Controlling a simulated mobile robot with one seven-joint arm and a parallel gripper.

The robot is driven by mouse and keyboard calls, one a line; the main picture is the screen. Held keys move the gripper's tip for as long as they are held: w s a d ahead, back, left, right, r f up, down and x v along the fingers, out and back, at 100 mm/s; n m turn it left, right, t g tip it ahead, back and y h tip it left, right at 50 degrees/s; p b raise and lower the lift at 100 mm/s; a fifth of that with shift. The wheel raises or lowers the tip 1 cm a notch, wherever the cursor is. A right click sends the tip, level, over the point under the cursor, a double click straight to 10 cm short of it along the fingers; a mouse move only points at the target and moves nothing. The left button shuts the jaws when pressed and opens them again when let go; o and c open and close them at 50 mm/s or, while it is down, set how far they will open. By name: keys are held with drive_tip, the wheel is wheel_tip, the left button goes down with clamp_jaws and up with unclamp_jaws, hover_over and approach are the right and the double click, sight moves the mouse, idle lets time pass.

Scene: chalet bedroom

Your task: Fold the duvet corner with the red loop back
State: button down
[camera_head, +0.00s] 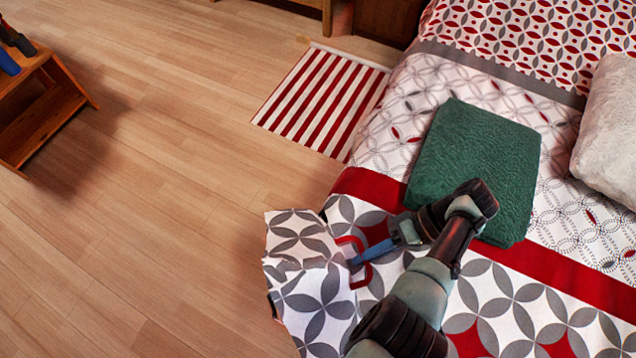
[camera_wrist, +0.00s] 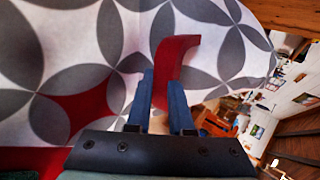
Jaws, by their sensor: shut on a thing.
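The duvet (camera_head: 520,306) has grey and red petal shapes on white and covers the bed. Its near-left corner (camera_head: 298,240) is bunched and crumpled at the bed's edge, beside the floor. The red loop (camera_head: 354,279) is at this corner. My gripper (camera_head: 357,261) reaches in from the right, with blue fingers at the loop. In the wrist view my gripper (camera_wrist: 161,88) is shut on the red loop (camera_wrist: 172,62), which stands up between the fingers. Patterned duvet cloth (camera_wrist: 75,50) fills much of that view. The underside of the corner is hidden.
A folded green towel (camera_head: 473,165) lies on the bed just beyond my gripper. A white fluffy pillow (camera_head: 610,130) is at the right. A striped rug (camera_head: 325,100) and a wooden stool (camera_head: 40,110) are on the floor. The floor left of the bed is mostly clear.

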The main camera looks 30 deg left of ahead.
drive_tip(key=shift+w+r, duration=0.1)
drive_tip(key=shift+r, duration=0.05)
drive_tip(key=b, duration=0.2)
drive_tip(key=w+d+f+b, duration=0.1)
drive_tip(key=b, duration=0.2)
drive_tip(key=shift+w+d+f+g+y, duration=0.2)
drive_tip(key=shift+f+g+y, duration=0.1)
drive_tip(key=shift+g+y, duration=0.1)
drive_tip(key=shift+w+d+r+b, duration=0.1)
drive_tip(key=shift+r+b, duration=0.05)
drive_tip(key=shift+b, duration=0.5)
drive_tip(key=shift+w+r, duration=0.1)
drive_tip(key=shift+r, duration=0.1)
drive_tip(key=shift+f+y, duration=0.1)
drive_tip(key=shift+y, duration=0.2)
